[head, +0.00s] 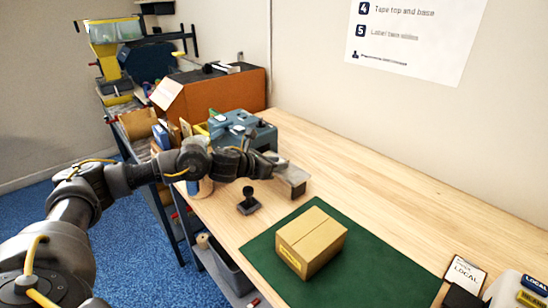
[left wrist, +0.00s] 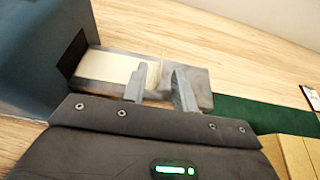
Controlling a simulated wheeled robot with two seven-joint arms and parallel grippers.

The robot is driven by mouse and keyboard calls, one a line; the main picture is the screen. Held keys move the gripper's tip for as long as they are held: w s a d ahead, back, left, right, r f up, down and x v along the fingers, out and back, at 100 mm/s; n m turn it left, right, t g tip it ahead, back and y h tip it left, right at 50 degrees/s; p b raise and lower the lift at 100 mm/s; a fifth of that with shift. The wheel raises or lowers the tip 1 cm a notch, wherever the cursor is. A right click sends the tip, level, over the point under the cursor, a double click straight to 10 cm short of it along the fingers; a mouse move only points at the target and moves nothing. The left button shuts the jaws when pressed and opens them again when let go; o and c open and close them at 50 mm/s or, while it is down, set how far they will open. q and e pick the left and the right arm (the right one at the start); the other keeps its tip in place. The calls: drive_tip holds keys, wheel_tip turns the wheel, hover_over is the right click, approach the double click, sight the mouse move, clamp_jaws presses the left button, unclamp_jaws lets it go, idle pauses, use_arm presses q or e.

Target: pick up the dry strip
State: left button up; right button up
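A pale strip (left wrist: 112,66) lies along the metal outfeed plate (left wrist: 198,80) of the blue-grey dispenser (left wrist: 45,50). Its end appears to curl up between my fingers in the left wrist view. In the head view the dispenser (head: 232,125) stands on the bench and its plate (head: 294,180) juts out towards the mat; the strip is too small to make out there. My left gripper (head: 277,163) is over the plate. In the left wrist view its two fingers (left wrist: 158,88) are apart, one on each side of the upturned end. My right gripper is not in view.
A closed brown carton (head: 312,240) sits on the green mat (head: 360,275). A black stamp (head: 248,201) stands left of the mat. Label cards (head: 466,273) lie at the front right. A large orange-brown carton (head: 225,90) stands behind the dispenser. The bench along the wall is clear.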

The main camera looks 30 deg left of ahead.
use_arm(q)
drive_tip(key=shift+w+d+f, duration=0.15)
drive_tip(key=shift+w+f, duration=0.05)
drive_tip(key=shift+w, duration=0.2)
drive_tip(key=shift+f, duration=0.1)
clamp_jaws()
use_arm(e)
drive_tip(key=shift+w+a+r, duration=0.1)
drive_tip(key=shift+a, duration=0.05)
use_arm(q)
drive_tip(key=shift+w+r, duration=0.1)
drive_tip(key=shift+r, duration=0.55)
drive_tip(key=s+d+r+b, duration=0.1)
drive_tip(key=s+r, duration=1)
drive_tip(key=s, duration=0.3)
drive_tip(key=shift+d+r, duration=0.15)
drive_tip(key=shift+r, duration=0.25)
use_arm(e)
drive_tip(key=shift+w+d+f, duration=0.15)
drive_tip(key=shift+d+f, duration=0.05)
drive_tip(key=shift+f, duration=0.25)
